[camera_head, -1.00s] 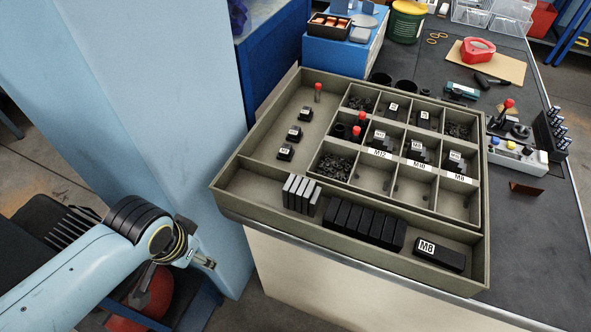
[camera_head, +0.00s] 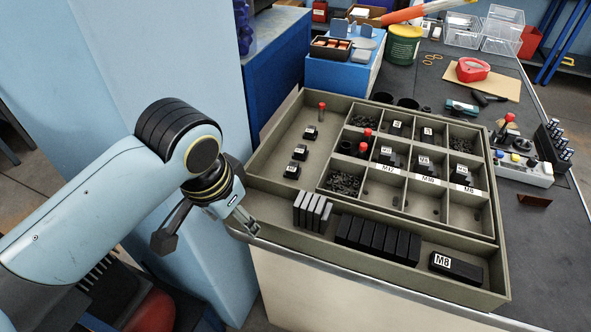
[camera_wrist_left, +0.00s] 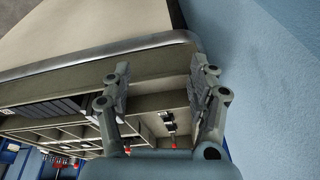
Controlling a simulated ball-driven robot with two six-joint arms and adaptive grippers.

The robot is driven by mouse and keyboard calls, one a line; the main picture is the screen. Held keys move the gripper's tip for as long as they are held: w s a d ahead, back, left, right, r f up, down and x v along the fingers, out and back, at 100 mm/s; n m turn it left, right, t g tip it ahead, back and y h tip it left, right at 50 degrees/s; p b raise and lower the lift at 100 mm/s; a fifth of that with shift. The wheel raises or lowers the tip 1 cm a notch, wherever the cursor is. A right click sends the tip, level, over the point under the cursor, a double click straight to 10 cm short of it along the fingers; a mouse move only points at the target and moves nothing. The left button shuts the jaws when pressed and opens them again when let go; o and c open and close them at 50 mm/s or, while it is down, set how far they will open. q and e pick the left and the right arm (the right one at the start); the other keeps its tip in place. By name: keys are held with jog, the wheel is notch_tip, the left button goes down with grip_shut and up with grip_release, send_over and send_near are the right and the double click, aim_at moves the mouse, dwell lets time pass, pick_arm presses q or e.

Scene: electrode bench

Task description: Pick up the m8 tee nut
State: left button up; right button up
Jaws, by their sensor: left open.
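Three small black blocks with white labels stand in a row in the left compartment of the grey-green tray (camera_head: 270,205): a front one (camera_head: 292,171), a middle one (camera_head: 300,152) and a back one (camera_head: 310,132). Their labels are too small to read, so I cannot tell which is the M8 tee nut. A long black block (camera_head: 458,268) marked M8 lies in the front right trough. My left gripper (camera_head: 247,226) is open and empty at the tray's front left corner. In the left wrist view its fingers (camera_wrist_left: 162,98) are spread, with the small blocks (camera_wrist_left: 168,128) beyond them. My right gripper is not seen.
Grey plates (camera_head: 312,211) and black blocks (camera_head: 378,238) stand in the front trough. Red-topped pegs (camera_head: 322,111) rise at the back left and among the divided compartments. The tray walls stand up around the blocks. A pale blue column (camera_head: 195,70) rises left of the tray.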

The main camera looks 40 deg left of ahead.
pick_arm(q)
jog(key=w, duration=0.4)
jog(key=w+a+r+n+g, duration=0.1)
jog(key=w, duration=0.3)
jog(key=w+n, duration=0.1)
jog(key=w, duration=0.3)
jog(key=shift+a+r, duration=0.15)
jog(key=shift+r, duration=0.1)
jog(key=n+g, duration=0.2)
send_near(293, 166)
jog(key=shift+h, duration=0.4)
jog(key=f, duration=0.6)
jog(key=f+b, duration=0.1)
jog(key=f, duration=0.2)
jog(key=shift+s+a+f, duration=0.15)
jog(key=shift+a+f, duration=0.15)
jog(key=shift+a, duration=0.1)
jog(key=shift+c, duration=0.3)
jog(key=c, duration=1.1)
grip_shut()
jog(key=shift+r, duration=0.2)
